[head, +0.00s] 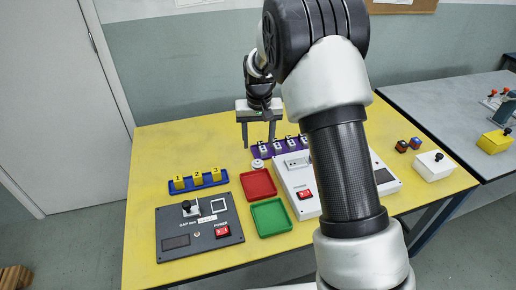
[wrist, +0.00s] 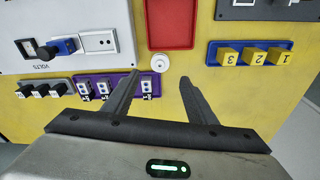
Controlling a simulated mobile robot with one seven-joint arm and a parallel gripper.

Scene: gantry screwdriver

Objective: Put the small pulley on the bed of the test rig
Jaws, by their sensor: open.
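A small white round disc with a centre hole, which looks like the small pulley (head: 257,164), lies on the yellow table behind the red tray. It also shows in the wrist view (wrist: 158,62). My gripper (head: 258,146) is open and empty above the table, near the disc. In the wrist view, its fingertips (wrist: 159,76) point towards the disc, with the disc in line with the gap between them. A dark panel marked "GAP mm" (head: 185,241) lies at the front left, with a black knob, a white square outline and a red power switch. I cannot tell which panel is the test rig.
A red tray (head: 248,186) and green tray (head: 270,231) lie at the middle. A white panel (head: 295,206) is partly hidden by my arm. A blue holder with yellow numbered blocks (head: 173,189) is left; a purple holder (head: 256,152) is close behind the disc. The table's back left is clear.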

